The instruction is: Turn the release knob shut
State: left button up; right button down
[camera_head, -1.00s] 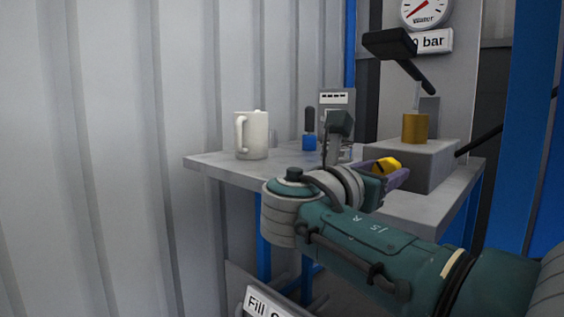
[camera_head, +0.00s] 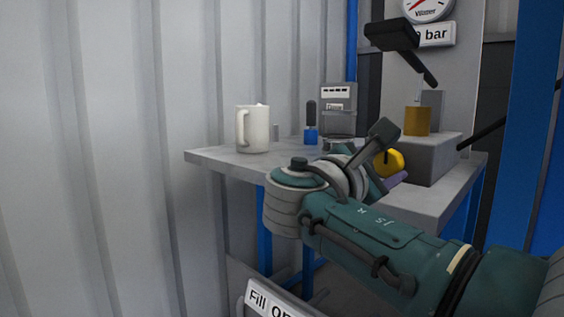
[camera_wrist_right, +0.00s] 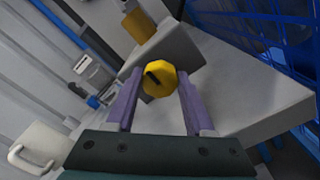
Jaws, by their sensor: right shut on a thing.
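The yellow release knob (camera_head: 391,161) is on the side of the grey block on the bench. It is faceted, with a dark slot-like mark on its face in the right wrist view (camera_wrist_right: 160,79). My right gripper (camera_wrist_right: 158,92) is shut on the knob, with a purple finger on each side of it. In the head view my right wrist and arm hide part of the fingers. My left gripper does not show in either view.
The grey block (camera_head: 432,160) carries a brass cylinder (camera_head: 417,121) and a black-handled lever (camera_head: 392,36). A white mug (camera_head: 254,129) stands at the bench's left. A blue-based tool (camera_head: 311,135) and a grey meter box (camera_head: 338,106) stand behind my wrist.

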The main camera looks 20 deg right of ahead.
dwell(0.5)
jog(key=c, duration=0.5)
grip_release()
jog(key=shift+c, duration=0.2)
jog(key=shift+a, duration=0.1)
jog(key=p+v, duration=0.2)
jog(key=v, duration=0.7)
jog(key=shift+s+a, duration=0.2)
jog(key=shift+a, duration=0.15)
jog(key=shift+a, duration=0.1)
